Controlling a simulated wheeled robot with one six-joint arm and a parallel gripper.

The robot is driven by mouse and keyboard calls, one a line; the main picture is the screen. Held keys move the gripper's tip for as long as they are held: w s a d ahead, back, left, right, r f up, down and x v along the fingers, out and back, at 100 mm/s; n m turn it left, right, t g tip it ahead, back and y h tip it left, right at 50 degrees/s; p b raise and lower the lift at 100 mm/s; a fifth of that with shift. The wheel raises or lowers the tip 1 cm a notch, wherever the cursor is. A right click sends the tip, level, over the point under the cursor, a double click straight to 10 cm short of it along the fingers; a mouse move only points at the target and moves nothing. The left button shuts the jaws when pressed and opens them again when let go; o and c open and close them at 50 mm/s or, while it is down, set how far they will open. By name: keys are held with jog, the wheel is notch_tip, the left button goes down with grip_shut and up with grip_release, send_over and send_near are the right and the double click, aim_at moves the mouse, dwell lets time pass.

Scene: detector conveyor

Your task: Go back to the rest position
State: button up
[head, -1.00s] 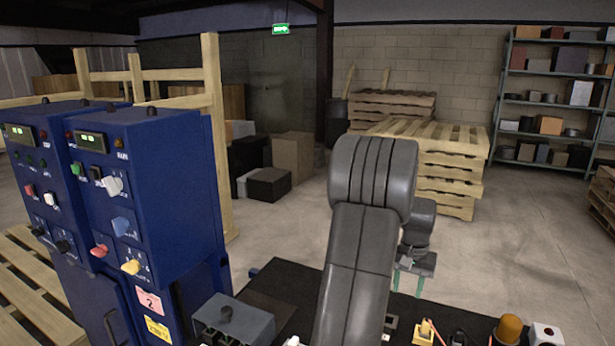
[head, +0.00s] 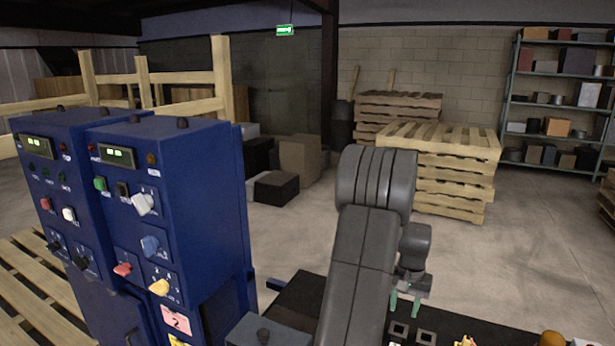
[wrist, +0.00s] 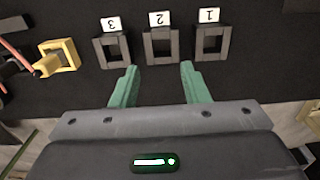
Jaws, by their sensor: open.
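My gripper (head: 405,304) hangs from my raised, folded arm in the head view, over the dark deck in front of me. In the wrist view its two green fingers (wrist: 157,84) stand apart with nothing between them. Below the fingers is a black surface with a row of square dark frames labelled 3 (wrist: 112,49), 2 (wrist: 160,44) and 1 (wrist: 212,42). A yellow square piece (wrist: 60,57) lies beside them at the left. Part of the deck is hidden behind my arm in the head view.
A blue control cabinet (head: 210,215) with knobs and displays stands close at the left. Stacked pallets (head: 440,165), dark boxes (head: 276,188) and a shelf rack (head: 560,100) are farther back. The concrete floor (head: 510,250) at the right is open.

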jog(key=shift+a+f, duration=0.15)
jog(key=shift+f, duration=2.4)
jog(key=shift+w, duration=0.1)
